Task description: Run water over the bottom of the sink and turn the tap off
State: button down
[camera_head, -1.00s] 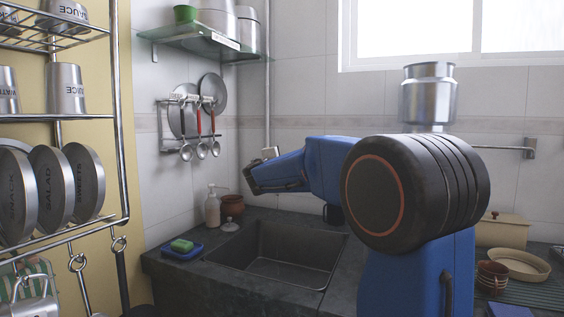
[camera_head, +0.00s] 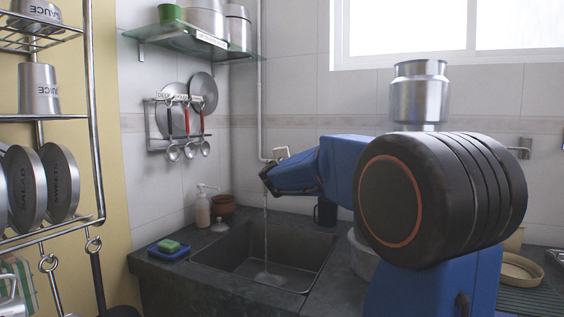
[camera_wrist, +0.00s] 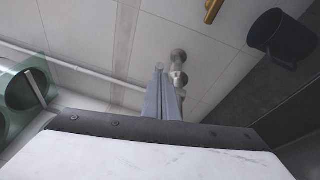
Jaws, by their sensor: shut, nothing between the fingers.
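The dark sink (camera_head: 230,272) is set in the stone counter. My gripper (camera_head: 266,177) is at the tap, in front of the wall and above the sink. In the wrist view, my gripper's fingers (camera_wrist: 163,98) are together and empty, close beside the metal tap (camera_wrist: 178,68). I cannot tell whether they touch it.
Ladles (camera_head: 188,150) hang on the wall. A rack of canisters (camera_head: 40,88) is at left.

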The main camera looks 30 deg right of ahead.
jog(key=shift+s+d, duration=0.1)
jog(key=shift+d, duration=1.1)
